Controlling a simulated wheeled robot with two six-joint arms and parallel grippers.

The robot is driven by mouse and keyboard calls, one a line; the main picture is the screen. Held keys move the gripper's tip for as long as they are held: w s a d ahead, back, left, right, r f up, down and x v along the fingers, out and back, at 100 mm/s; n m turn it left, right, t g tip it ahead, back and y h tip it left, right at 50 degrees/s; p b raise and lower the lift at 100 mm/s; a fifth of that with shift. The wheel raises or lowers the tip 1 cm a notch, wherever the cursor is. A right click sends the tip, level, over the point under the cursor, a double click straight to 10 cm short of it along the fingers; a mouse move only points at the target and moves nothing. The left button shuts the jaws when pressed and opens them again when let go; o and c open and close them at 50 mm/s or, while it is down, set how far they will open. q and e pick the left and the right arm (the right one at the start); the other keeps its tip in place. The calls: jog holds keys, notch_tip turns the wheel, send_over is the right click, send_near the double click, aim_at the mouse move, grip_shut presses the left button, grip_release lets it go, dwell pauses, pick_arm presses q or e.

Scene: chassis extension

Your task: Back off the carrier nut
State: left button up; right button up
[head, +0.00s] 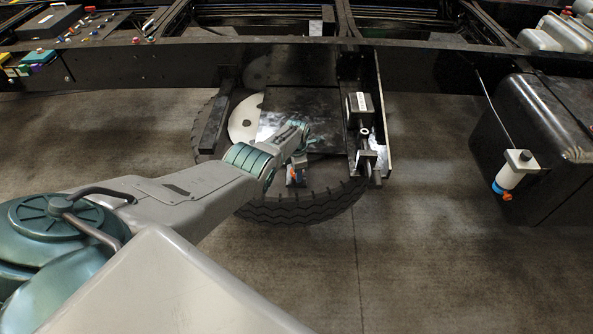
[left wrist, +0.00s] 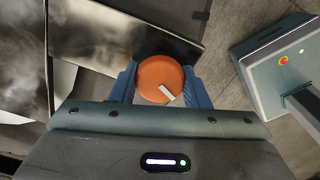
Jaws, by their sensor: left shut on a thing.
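The carrier nut shows in the left wrist view as a round orange knob (left wrist: 155,73) with a white mark on its face. My left gripper (left wrist: 162,88) has its blue fingers on either side of it and is shut on it. In the head view my left gripper (head: 297,176) is in front of the spare wheel carrier, and the nut is mostly hidden there by the fingers and wrist. The tyre (head: 300,207) lies in the carrier under the chassis rail. My right gripper is not in view.
The black chassis rail (head: 150,65) runs across the back. A dark upright bracket with a rod and blocks (head: 362,118) stands just right of my gripper. A black tank (head: 545,130) is at the right, with a white bottle-like part (head: 510,174) by it. The floor in front is clear.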

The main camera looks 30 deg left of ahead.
pick_arm(q)
jog(key=shift+n, duration=1.5)
jog(key=o, duration=0.9)
jog(key=shift+o, duration=0.2)
notch_tip(320, 180, up, 6)
jog(key=p, duration=0.4)
jog(key=shift+f, duration=0.1)
notch_tip(320, 180, up, 3)
jog(key=shift+r+p, duration=0.15)
jog(key=shift+p, duration=0.35)
jog(key=shift+r, duration=0.85)
